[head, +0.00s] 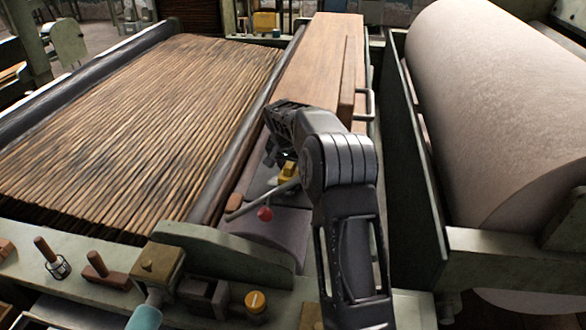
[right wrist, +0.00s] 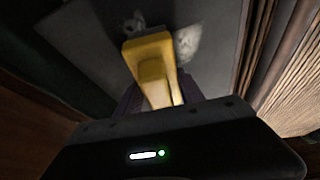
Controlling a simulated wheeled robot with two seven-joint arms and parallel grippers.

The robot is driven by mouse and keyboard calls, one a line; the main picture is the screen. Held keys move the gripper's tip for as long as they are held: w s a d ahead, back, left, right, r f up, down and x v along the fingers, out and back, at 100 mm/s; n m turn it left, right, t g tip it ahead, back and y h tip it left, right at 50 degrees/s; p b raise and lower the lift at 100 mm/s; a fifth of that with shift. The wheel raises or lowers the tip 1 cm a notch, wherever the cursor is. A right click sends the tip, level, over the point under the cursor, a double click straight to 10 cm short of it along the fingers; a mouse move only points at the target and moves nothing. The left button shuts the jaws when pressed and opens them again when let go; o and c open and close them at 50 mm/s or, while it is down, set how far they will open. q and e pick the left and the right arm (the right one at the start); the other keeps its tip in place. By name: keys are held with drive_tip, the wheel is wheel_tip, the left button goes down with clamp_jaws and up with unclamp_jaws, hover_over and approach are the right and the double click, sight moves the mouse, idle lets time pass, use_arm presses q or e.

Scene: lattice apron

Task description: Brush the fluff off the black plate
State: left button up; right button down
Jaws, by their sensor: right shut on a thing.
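My right gripper (head: 283,160) is shut on a yellow brush-like block (head: 287,172), over the narrow strip between the lattice and the wooden board. In the right wrist view the yellow block (right wrist: 150,68) stands out from between the jaws, over a dark grey plate (right wrist: 222,65). A pale patch of fluff (right wrist: 188,42) lies on the plate just right of the block's far end. A smaller pale bit shows beyond that end. I cannot tell whether the block touches the plate. In the head view my arm hides much of the plate. My left gripper is not in view.
The slatted lattice (head: 140,130) lies left, the wooden board (head: 312,65) behind, and a large pale roll (head: 490,110) right. Pegs and a yellow-capped knob (head: 256,302) stand on the front ledge.

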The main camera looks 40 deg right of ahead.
sight(288, 175)
drive_tip(key=shift+s+a+f+b, duration=0.2)
drive_tip(key=shift+s+a+b, duration=0.4)
drive_tip(key=shift+a, duration=0.15)
drive_tip(key=shift+s+a, duration=0.25)
drive_tip(key=shift+a, duration=0.05)
drive_tip(key=shift+s+a+f+b, duration=0.1)
drive_tip(key=shift+s+a+b, duration=0.4)
drive_tip(key=shift+a+b, duration=0.35)
drive_tip(key=shift+s+a+b, duration=0.45)
drive_tip(key=shift+s+a, duration=0.05)
drive_tip(key=shift+s+a+r, duration=0.2)
